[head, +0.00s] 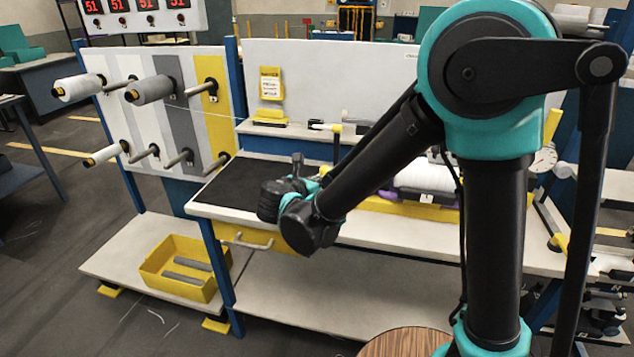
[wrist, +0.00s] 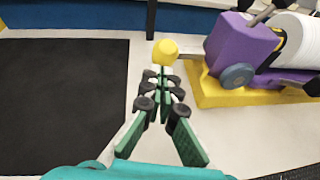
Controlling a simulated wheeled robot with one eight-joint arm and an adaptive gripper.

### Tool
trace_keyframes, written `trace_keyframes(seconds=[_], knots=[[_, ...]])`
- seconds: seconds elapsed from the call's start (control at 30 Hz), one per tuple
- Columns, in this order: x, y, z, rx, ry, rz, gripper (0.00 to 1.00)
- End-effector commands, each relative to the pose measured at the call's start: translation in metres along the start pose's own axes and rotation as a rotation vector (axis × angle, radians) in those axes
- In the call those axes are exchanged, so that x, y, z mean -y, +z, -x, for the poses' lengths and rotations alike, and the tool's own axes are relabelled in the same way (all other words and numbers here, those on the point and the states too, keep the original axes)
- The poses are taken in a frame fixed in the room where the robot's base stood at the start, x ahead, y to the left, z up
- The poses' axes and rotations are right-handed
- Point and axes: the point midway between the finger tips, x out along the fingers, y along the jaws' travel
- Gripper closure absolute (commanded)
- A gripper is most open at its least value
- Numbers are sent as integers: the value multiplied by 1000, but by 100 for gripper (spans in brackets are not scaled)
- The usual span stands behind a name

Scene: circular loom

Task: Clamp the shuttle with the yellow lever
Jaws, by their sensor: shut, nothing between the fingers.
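In the wrist view a yellow ball knob (wrist: 165,51), which looks like the lever's end, stands just beyond my fingertips. My gripper (wrist: 160,84) is shut and empty, pointing at the knob; I cannot tell whether they touch. A grey rod beside the knob runs right towards the purple shuttle housing (wrist: 238,50). This holds a white roll (wrist: 299,45) and sits on a yellow base (wrist: 215,95). In the head view the white roll (head: 425,178) shows behind my forearm, which hides the lever.
A black mat (wrist: 65,105) lies on the table left of my gripper and is bare. A rack with several spools (head: 150,90) stands left of the table. A yellow bin (head: 187,268) with grey rods sits on the low shelf.

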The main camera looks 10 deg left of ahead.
Motion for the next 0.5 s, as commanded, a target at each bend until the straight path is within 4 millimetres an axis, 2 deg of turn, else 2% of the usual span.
trace_keyframes(seconds=[0.5], knots=[[-1,10,-5,-84,-13,11,100]])
